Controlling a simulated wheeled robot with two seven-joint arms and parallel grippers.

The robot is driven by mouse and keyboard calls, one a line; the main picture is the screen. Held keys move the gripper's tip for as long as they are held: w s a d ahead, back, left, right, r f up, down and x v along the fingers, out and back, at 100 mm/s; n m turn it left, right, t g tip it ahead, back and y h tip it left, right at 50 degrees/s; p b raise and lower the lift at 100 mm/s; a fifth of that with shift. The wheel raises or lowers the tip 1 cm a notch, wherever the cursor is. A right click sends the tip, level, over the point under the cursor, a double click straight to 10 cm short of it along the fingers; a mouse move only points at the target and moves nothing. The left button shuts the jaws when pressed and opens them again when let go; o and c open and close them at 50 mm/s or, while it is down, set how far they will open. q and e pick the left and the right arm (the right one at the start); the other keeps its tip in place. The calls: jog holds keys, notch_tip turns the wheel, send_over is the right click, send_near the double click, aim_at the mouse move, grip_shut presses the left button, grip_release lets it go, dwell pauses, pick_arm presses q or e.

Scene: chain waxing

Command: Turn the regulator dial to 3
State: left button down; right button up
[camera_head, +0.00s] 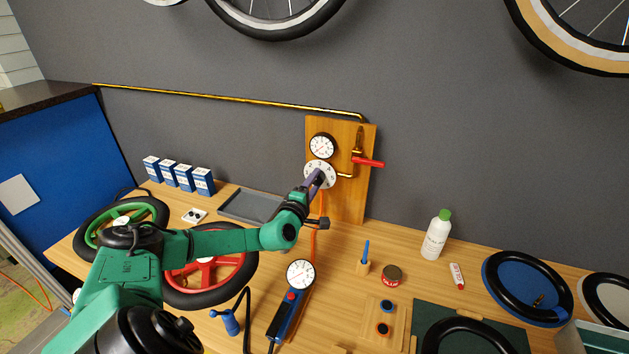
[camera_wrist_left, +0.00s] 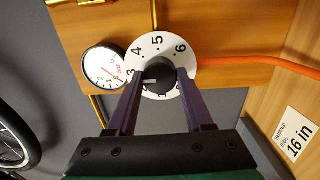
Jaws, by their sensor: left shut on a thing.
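The regulator dial (camera_head: 311,167) is a white numbered disc with a black knob, on a wooden board (camera_head: 347,209) at the wall. It also shows in the left wrist view (camera_wrist_left: 150,48), where 4, 5 and 6 are clear. My left gripper (camera_head: 319,178) is shut on the black knob (camera_wrist_left: 158,74), one purple finger on each side. A pale pointer mark on the knob points left, near the 3; the left finger partly hides the numbers there, so I cannot tell the exact setting. My right gripper is not in view.
A pressure gauge (camera_head: 322,146) sits just above the dial, with a red-handled valve (camera_head: 367,162) to its right. An orange hose (camera_head: 314,240) runs down from the board. A white bottle (camera_head: 436,236) and a red tin (camera_head: 391,274) stand on the bench to the right.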

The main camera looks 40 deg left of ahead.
pick_arm(q)
jog(key=shift+f, duration=0.1)
dwell(0.3)
jog(key=shift+c, duration=1.5)
grip_release()
jog(key=shift+s, duration=0.1)
jog(key=b+v, duration=0.1)
jog(key=v, duration=1.3)
jog(key=shift+s+d, duration=0.15)
jog(key=shift+s, duration=0.05)
